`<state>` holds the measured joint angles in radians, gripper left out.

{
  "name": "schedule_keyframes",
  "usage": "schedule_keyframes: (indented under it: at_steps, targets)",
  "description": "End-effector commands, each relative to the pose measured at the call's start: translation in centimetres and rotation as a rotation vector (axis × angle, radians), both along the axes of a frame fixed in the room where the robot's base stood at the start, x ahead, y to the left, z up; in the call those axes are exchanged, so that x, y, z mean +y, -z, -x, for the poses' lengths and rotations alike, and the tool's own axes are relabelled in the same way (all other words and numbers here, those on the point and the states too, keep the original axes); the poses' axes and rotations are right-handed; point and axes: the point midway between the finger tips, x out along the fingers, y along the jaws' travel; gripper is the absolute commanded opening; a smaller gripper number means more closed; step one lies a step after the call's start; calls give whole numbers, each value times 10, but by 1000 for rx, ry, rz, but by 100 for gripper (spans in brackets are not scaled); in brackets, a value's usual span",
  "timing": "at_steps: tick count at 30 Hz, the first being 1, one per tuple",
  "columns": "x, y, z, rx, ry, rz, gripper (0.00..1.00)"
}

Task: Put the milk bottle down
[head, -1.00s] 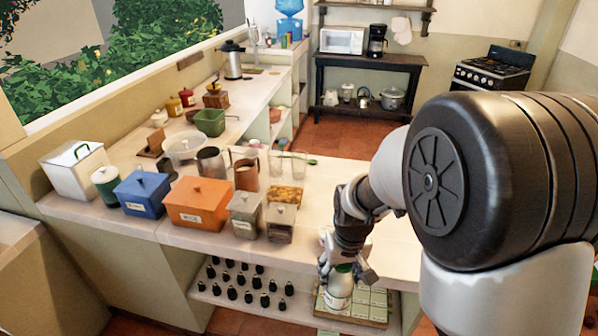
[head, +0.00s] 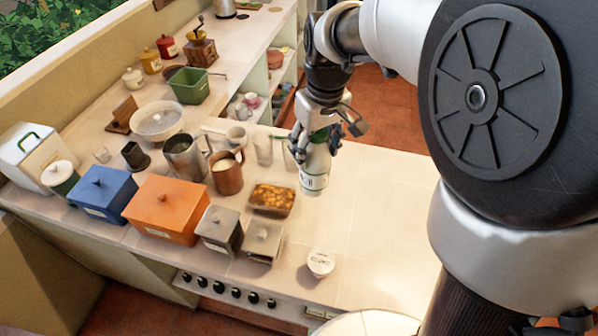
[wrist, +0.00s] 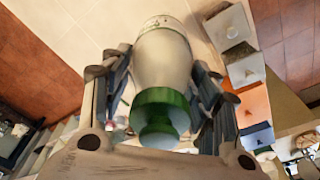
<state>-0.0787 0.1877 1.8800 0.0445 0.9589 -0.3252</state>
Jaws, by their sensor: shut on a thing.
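The milk bottle (head: 315,170) is white with a green cap and a green band near its base. My gripper (head: 318,135) is shut on its upper part, fingers on both sides, and holds it nearly upright over the tiled counter (head: 375,215). In the wrist view the bottle (wrist: 165,60) shows between the fingers of my gripper (wrist: 160,100), its green cap towards the camera. I cannot tell for sure whether the bottle's base touches the counter or hangs just above it.
A dish of orange-brown food (head: 272,199) lies left of the bottle, and glasses (head: 264,149) stand behind it. A small white tub (head: 320,263) is nearer the front. Canisters, including an orange box (head: 167,208), line the left. The counter to the right is clear.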

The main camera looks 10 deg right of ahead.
Motion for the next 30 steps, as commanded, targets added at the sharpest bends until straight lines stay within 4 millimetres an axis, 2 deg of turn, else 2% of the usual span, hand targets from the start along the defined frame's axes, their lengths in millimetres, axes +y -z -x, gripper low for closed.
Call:
schedule_keyframes:
  at_steps: [2,5,15,18,21,30]
  targets:
    - [1,5,0,1,-4,0,0]
    - [1,25,1,3,-4,0,0]
    - [0,113,1,4,-3,1,0]
    - [0,133,1,1,-4,0,0]
    - [0,147,0,1,-4,1,0]
    - [0,169,0,1,-3,1,0]
